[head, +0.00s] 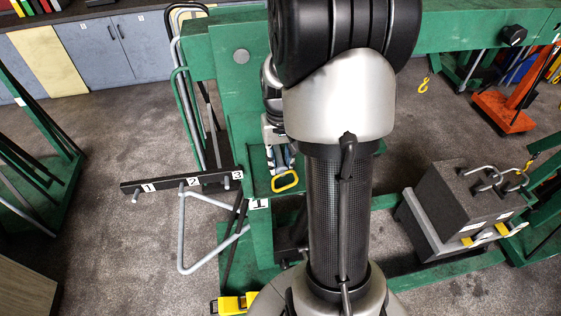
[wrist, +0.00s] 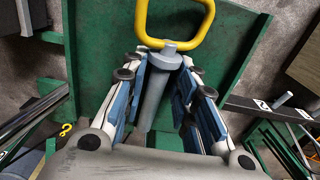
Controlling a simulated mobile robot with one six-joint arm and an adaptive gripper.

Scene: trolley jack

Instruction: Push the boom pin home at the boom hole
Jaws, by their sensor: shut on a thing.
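The boom pin is a grey rod (wrist: 155,95) with a yellow loop handle (wrist: 200,33). My gripper (wrist: 164,62) is shut on the pin, with a blue-padded finger on each side. In the head view, the yellow handle (head: 285,182) shows just below my gripper (head: 279,157), in front of green steelwork (head: 240,125). The pin's shaft is mostly hidden there by the fingers and arm. I cannot make out the boom hole for sure in either view. A round grey spot (head: 241,56) shows on the upper green steelwork.
A black peg rail (head: 180,182) numbered 1 to 3 stands left of my gripper, with a grey triangular frame (head: 183,232) hanging from it. A dark block with shackles (head: 465,195) sits at right. A yellow item (head: 234,303) lies low in front.

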